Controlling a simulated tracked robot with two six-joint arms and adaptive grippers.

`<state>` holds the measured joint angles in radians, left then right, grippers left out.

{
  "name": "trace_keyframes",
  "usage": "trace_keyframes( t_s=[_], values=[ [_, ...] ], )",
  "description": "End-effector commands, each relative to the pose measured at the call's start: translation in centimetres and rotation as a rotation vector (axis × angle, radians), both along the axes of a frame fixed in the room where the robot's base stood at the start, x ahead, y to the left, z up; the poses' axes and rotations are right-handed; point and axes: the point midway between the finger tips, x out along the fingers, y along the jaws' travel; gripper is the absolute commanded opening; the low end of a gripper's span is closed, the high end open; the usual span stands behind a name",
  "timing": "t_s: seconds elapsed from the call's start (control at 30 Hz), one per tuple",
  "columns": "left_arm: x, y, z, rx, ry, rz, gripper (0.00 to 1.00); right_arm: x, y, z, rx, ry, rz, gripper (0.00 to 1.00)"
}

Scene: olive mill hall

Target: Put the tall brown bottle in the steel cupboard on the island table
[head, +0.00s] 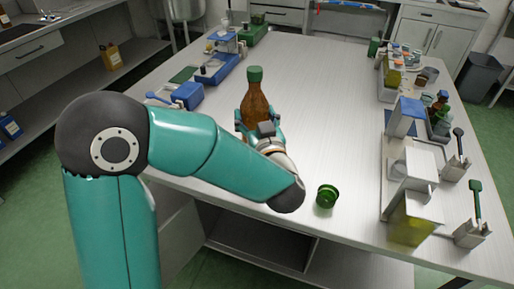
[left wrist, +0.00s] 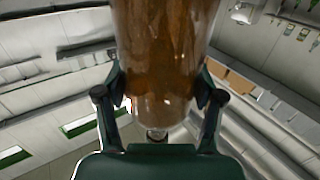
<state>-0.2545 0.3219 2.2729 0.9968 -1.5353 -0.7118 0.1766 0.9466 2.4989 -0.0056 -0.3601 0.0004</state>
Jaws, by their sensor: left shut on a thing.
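The tall brown bottle (head: 256,103) has a green cap and stands upright near the left-middle of the island table (head: 310,110). My left gripper (head: 259,122) is shut on its body, with a finger on each side. In the left wrist view the brown bottle (left wrist: 165,60) fills the space between the fingers of the left gripper (left wrist: 160,95). I cannot tell whether its base touches the table. A grey steel cupboard (head: 432,38) with closed doors stands at the back right. My right gripper is out of view.
A small green round container (head: 326,196) is on the table's near part. Blue devices (head: 218,68) line the left edge; a blue-white device (head: 405,117), bottles and stands crowd the right edge. The table's middle is clear. Shelves (head: 75,80) stand at left.

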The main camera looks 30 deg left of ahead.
Motion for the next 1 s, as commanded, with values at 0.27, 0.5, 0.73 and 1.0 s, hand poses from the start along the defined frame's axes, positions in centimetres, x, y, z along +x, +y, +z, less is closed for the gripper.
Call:
trace_keyframes(
  t_s=[0.27, 0.5, 0.73, 1.0],
  values=[
    [0.0, 0.1, -5.4, 0.004, -0.003, 0.002, 0.0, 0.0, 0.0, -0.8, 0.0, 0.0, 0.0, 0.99],
    [0.0, 0.0, -6.9, 0.002, -0.006, 0.002, 0.0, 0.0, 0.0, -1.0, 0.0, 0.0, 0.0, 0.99],
    [0.0, 0.0, -9.8, 0.004, -0.003, 0.002, 0.0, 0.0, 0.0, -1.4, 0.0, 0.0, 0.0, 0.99],
    [0.0, 0.1, -10.7, 0.002, -0.008, 0.002, 0.0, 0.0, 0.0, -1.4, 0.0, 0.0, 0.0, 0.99]
  ],
)
